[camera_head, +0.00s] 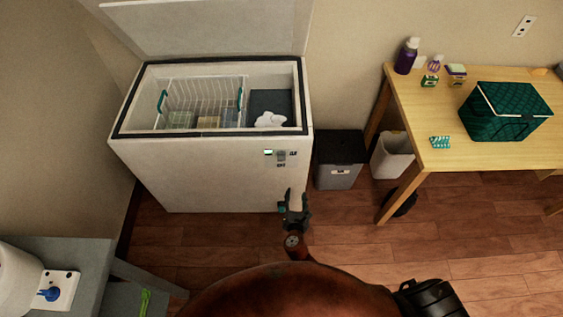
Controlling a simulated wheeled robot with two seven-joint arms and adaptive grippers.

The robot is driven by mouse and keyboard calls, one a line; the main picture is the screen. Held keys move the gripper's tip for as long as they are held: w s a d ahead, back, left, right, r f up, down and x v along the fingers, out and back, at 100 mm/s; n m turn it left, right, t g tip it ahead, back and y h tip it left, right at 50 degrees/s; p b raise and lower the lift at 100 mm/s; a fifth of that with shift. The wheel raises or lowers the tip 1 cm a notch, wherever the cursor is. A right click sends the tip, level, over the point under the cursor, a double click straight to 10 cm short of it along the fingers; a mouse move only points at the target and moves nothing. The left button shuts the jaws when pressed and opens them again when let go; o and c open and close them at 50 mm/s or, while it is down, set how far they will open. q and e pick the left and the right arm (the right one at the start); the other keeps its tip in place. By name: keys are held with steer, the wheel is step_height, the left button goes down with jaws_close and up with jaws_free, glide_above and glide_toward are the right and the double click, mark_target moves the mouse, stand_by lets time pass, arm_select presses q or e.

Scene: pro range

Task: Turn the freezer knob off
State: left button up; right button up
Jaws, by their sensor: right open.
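A white chest freezer (210,183) stands against the back wall with its lid raised. Its knob (281,156) is on the right part of the front panel, with small labels around it and a lit green indicator (268,152) to its left. The knob's exact setting is too small to tell. My right gripper (295,194) is open and empty, below and slightly right of the knob, apart from it in the picture. My left gripper is not in view.
A wire basket (203,92) sits inside the freezer. A dark-lidded bin (338,175) and a white bin (392,156) stand right of it. A wooden table (470,158) holds a green cooler bag (505,110) and bottles. A grey table (75,262) is at lower left.

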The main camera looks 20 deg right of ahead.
mark_target(281, 160)
steer(key=w+a+r+n+t, duration=0.2)
steer(key=a+r, duration=0.1)
steer(key=r, duration=0.3)
steer(key=w+a+r+n+t, duration=0.2)
steer(key=w+r+n, duration=0.1)
steer(key=r, duration=0.3)
steer(key=b+x, duration=0.1)
steer(key=x, duration=0.4)
steer(key=shift+w, duration=0.3)
steer(key=shift+w+d+b, duration=0.25)
steer(key=shift+w+b, duration=0.05)
steer(key=shift+w, duration=0.3)
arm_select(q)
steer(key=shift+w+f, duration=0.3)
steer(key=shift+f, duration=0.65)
arm_select(e)
steer(key=shift+w, duration=0.1)
steer(key=shift+c, duration=0.2)
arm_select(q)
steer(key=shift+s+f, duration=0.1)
arm_select(e)
steer(key=c, duration=1.1)
